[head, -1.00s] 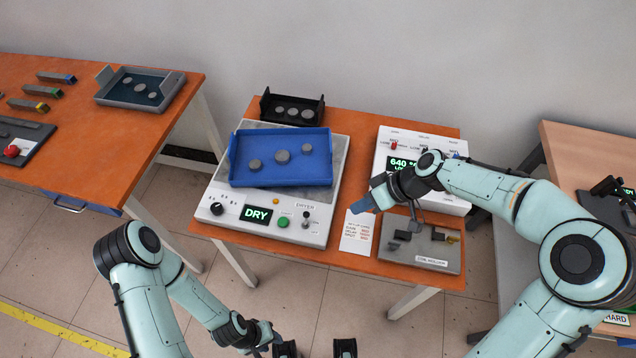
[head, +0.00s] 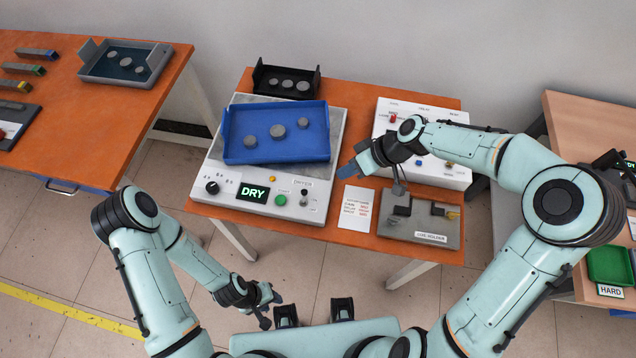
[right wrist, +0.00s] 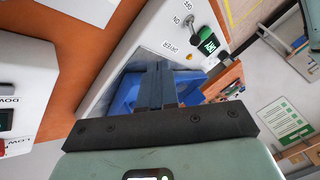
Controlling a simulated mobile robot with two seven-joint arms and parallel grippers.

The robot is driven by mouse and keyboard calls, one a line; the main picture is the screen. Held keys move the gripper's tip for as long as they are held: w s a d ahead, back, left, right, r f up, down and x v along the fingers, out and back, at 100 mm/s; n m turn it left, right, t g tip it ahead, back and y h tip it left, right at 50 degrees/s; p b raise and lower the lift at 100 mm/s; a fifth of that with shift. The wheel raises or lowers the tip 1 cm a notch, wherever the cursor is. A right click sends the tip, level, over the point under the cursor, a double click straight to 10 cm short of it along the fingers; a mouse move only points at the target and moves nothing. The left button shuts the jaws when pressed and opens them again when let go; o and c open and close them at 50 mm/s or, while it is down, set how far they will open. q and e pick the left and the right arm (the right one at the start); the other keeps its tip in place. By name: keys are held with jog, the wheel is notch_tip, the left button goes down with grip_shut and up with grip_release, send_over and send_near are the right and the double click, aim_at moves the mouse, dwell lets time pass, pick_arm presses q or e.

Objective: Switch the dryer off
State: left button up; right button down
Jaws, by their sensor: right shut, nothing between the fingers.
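The dryer (head: 225,209) is a white and grey unit on the orange table, with a blue tray (head: 240,157) holding three grey discs on top. Its green display (head: 253,193) reads DRY. The dryer's toggle switch (head: 304,196) stands at the front right of its panel, beside a green button (head: 280,200). In the right wrist view the switch (right wrist: 192,31) shows near the ON and OFF marks. My right gripper (head: 346,171) is shut and empty, apart from the switch, to its upper right. My left gripper (head: 272,308) hangs low in front of the table; its jaw state is unclear.
A white control box (head: 455,178) stands right of the dryer, partly behind my right arm. A grey coil holder (head: 440,232) and a paper card (head: 356,209) lie in front of it. A black tray (head: 262,78) stands behind the dryer.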

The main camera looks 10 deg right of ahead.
aim_at(304, 197)
jog(key=x, duration=0.6)
jog(key=shift+s, duration=0.1)
jog(key=a, duration=0.1)
jog(key=s+a, duration=0.1)
jog(key=a, duration=0.1)
jog(key=shift+s+r+p, duration=0.1)
jog(key=shift+p, duration=0.3)
jog(key=shift+s+a, duration=0.2)
jog(key=shift+a, duration=0.25)
pick_arm(q)
jog(key=shift+w+r, duration=0.4)
jog(key=shift+r, duration=0.15)
jog(key=shift+s+f, duration=0.1)
